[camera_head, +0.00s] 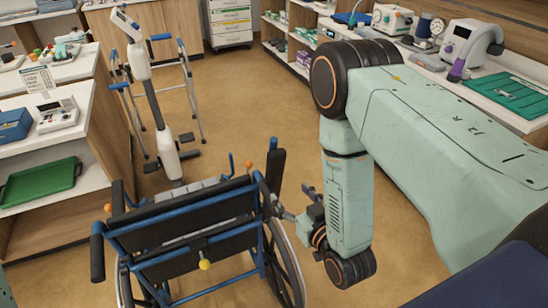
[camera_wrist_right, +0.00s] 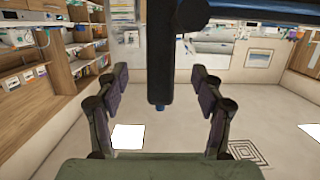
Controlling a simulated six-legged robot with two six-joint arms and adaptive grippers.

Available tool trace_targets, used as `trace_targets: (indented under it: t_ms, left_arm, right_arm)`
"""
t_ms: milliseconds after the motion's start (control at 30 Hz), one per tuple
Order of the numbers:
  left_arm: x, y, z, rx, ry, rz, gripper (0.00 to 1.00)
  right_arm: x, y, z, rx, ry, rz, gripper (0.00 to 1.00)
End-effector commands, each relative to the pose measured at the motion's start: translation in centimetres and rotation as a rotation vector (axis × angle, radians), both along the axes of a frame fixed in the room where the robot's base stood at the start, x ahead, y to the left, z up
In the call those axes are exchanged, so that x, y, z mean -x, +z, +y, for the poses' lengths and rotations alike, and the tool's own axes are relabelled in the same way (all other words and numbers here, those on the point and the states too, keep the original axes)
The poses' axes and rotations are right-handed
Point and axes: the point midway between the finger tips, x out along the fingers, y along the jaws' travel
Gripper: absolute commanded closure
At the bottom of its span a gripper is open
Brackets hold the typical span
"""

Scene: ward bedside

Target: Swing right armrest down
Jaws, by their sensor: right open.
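A wheelchair (camera_head: 190,240) with a blue frame and black back panel stands at the lower left of the head view. Its right armrest (camera_head: 275,170) is a black pad standing upright at the chair's right side. My right gripper (camera_head: 288,211) is beside that side of the chair, low at the end of my green arm. In the wrist view a dark bar (camera_wrist_right: 160,55), apparently the armrest, comes down between the two open fingers of my right gripper (camera_wrist_right: 160,92). Gaps show on both sides of it. My left gripper is not in view.
A white lift with a grey post (camera_head: 152,100) and a walker (camera_head: 190,85) stand behind the chair. A shelf unit with a green tray (camera_head: 40,183) is at left. A counter with devices (camera_head: 470,45) runs along the right. Floor (camera_head: 245,100) between is clear.

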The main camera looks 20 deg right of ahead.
Motion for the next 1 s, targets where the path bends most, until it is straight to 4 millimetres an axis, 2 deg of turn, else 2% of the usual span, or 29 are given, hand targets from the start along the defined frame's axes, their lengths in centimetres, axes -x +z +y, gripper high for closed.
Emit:
trace_targets:
  t_ms: [200, 333, 467, 800, 1000]
  left_arm:
    - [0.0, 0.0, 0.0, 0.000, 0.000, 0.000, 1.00]
    - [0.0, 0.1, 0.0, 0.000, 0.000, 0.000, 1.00]
    - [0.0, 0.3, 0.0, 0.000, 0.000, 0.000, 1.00]
    - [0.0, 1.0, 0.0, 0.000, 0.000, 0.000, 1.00]
    - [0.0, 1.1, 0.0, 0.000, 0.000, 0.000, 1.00]
  right_arm:
    - [-1.5, 2.9, 0.0, -0.003, 0.004, -0.161, 0.32]
    - [-2.0, 3.9, 0.1, -0.003, 0.005, -0.211, 0.32]
    - [-3.2, 4.1, 0.2, -0.003, 0.004, -0.220, 0.32]
    - [-8.4, 4.1, 0.5, -0.003, 0.004, -0.217, 0.32]
    - [-9.7, 4.0, 0.6, -0.003, 0.004, -0.215, 0.32]
